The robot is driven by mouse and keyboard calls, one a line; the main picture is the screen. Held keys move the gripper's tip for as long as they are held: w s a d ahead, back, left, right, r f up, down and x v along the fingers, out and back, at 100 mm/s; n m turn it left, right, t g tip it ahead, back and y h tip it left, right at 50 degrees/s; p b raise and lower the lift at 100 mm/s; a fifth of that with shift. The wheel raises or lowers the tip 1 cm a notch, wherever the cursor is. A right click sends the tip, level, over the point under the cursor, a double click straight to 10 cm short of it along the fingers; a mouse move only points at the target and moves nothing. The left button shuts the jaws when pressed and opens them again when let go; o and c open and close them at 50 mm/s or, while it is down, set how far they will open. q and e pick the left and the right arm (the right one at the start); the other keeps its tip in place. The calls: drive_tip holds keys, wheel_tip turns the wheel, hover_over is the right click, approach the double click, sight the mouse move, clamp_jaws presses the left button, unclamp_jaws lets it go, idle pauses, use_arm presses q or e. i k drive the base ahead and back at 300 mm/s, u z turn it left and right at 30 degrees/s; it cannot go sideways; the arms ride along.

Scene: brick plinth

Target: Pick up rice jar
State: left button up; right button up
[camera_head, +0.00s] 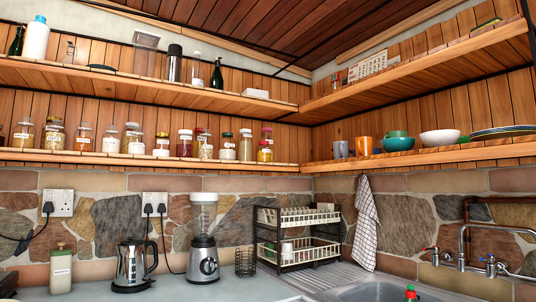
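Several glass jars stand in a row on the lower wooden shelf (150,160) at left. They include a tall jar with tan contents (54,134), a jar with pale contents (131,139), a white-filled jar (246,147), and a jar with pale mixed contents (204,147). Their labels are too small to read, so I cannot tell which one is the rice jar. All the jars look upright. Neither of my grippers shows in the head view.
The counter below holds a white dispenser (61,268), a kettle (130,265), a blender (203,258), a wire basket (245,262) and a dish rack (298,250). A sink with a tap (464,250) is at right. Bowls (440,138) and mugs (363,146) stand on the right shelf.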

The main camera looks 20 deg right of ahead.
sight(227, 145)
drive_tip(key=z, duration=0.7)
drive_tip(key=i, duration=2.2)
drive_tip(key=u, duration=0.9)
